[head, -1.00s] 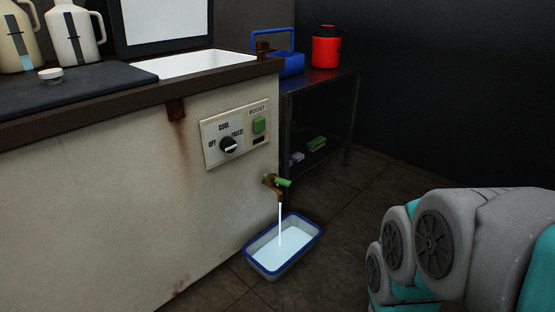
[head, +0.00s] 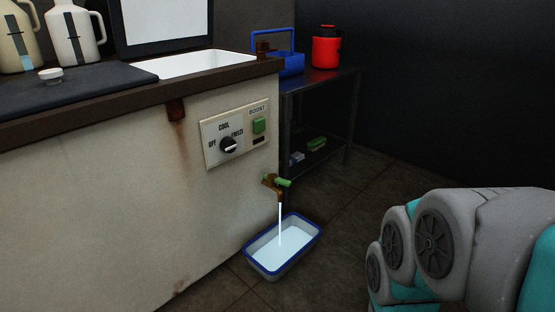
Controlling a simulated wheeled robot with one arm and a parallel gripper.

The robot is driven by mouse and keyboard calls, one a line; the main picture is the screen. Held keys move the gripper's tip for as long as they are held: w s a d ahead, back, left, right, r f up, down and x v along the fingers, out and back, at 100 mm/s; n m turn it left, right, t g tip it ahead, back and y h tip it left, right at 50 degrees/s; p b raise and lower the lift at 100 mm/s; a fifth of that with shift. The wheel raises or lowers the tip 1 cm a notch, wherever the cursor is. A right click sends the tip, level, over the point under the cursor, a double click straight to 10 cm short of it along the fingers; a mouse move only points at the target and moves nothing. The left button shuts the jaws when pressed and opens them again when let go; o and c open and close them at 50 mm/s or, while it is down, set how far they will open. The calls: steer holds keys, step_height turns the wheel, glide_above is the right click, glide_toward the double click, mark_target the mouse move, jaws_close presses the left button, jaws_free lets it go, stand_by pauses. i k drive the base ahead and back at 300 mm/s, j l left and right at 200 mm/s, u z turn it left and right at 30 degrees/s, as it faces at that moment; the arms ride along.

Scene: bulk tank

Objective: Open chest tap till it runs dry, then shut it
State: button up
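The chest (head: 110,215) is a cream, rust-stained box with a dark rim. Its brass tap (head: 272,186) with a green handle (head: 284,181) sticks out low at the right end of the front. A pale stream (head: 280,222) runs from the spout into a tray (head: 283,270) with a blue rim on the floor, which holds pale liquid. White shows inside the chest's open part (head: 205,64). My arm's grey and teal links are at the lower right, apart from the tap. My gripper is out of view.
A control panel (head: 236,134) with a knob and green boost switch sits above the tap. Jugs (head: 75,32) and a white cap (head: 50,74) stand on the dark lid (head: 80,88). A side table (head: 318,85) holds a blue basket (head: 290,64) and red jug (head: 326,50). Floor right of the tray is clear.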

mark_target(272, 178)
steer(key=i+j+z, duration=0.15)
steer(key=i+z, duration=0.2)
steer(key=i+j+z, duration=0.35)
steer(key=i, duration=0.2)
